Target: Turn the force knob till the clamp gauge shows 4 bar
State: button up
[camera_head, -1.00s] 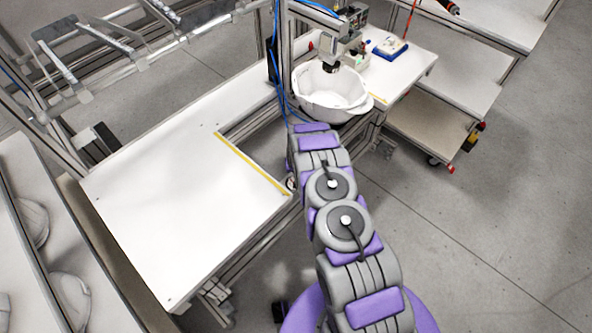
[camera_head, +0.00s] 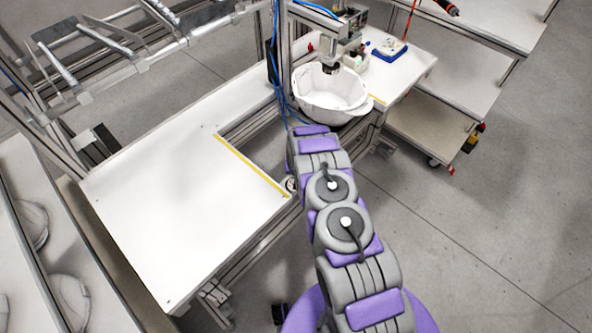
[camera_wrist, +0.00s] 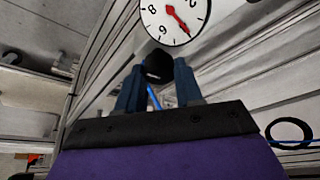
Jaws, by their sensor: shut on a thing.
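The clamp gauge (camera_wrist: 178,14) is a white dial with black numbers at the top of the wrist view, partly cut off by the frame. Its red needle (camera_wrist: 177,20) points down and right, between the 6 and the 2. The digit at the needle's tip is not clearly readable. The force knob (camera_wrist: 158,67) is black and sits just below the dial. My gripper (camera_wrist: 159,76) is shut on it, one dark blue finger on each side. In the head view my arm hides the knob and gripper.
A white helmet shell (camera_head: 330,95) sits under a tool head at the back. A white table (camera_head: 170,220) with a yellow edge strip lies left of my arm. A blue tray (camera_head: 390,52) stands on the bench behind. Floor at right is clear near me.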

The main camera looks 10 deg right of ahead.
jog(key=shift+a+r+m+p, duration=0.1)
jog(key=shift+a+m+p, duration=0.15)
jog(key=shift+p, duration=0.55)
jog(key=shift+s, duration=0.1)
jog(key=shift+d+m+p, duration=0.15)
jog(key=shift+m+p, duration=0.2)
jog(key=shift+p, duration=0.15)
jog(key=o, duration=1)
